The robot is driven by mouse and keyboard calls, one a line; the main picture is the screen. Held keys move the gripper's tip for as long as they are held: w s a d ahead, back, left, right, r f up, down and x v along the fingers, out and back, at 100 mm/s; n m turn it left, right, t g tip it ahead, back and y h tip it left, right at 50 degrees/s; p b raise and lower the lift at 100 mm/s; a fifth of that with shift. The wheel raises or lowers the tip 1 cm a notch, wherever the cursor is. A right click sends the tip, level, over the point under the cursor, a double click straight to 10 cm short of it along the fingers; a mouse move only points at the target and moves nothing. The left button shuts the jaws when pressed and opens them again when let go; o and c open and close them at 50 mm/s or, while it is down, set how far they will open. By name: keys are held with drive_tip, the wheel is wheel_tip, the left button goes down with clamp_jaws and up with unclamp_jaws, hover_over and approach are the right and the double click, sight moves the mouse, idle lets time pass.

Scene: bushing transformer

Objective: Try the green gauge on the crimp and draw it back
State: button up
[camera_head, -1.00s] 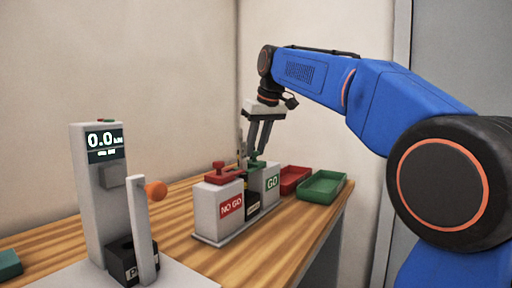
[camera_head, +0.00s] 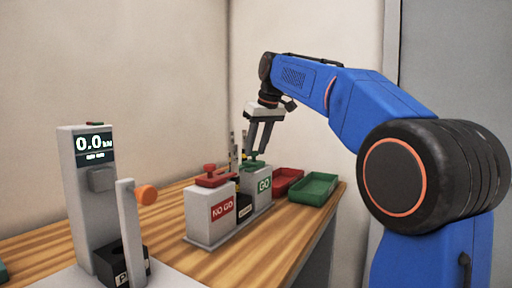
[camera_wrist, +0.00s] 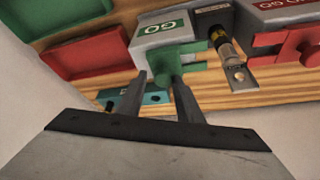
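The green gauge (camera_head: 254,164) lies on top of the white GO block (camera_head: 258,188). It also shows in the wrist view (camera_wrist: 185,57), just beyond my fingertips. My gripper (camera_head: 258,147) points down over the gauge with its two fingers apart. In the wrist view my gripper (camera_wrist: 160,78) has its fingertips at the gauge's near edge, with green showing between them; firm contact is not visible. The brass crimp (camera_wrist: 224,44) stands in a dark holder (camera_head: 244,207) between the GO and NO GO blocks.
The red gauge (camera_head: 212,178) sits on the NO GO block (camera_head: 208,211), left of the GO block. A red tray (camera_head: 286,181) and a green tray (camera_head: 314,188) stand to the right. A grey press with a 0.0 display (camera_head: 92,144) stands at left.

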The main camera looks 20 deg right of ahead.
drive_tip(key=v, duration=1.7)
drive_tip(key=shift+r, duration=0.25)
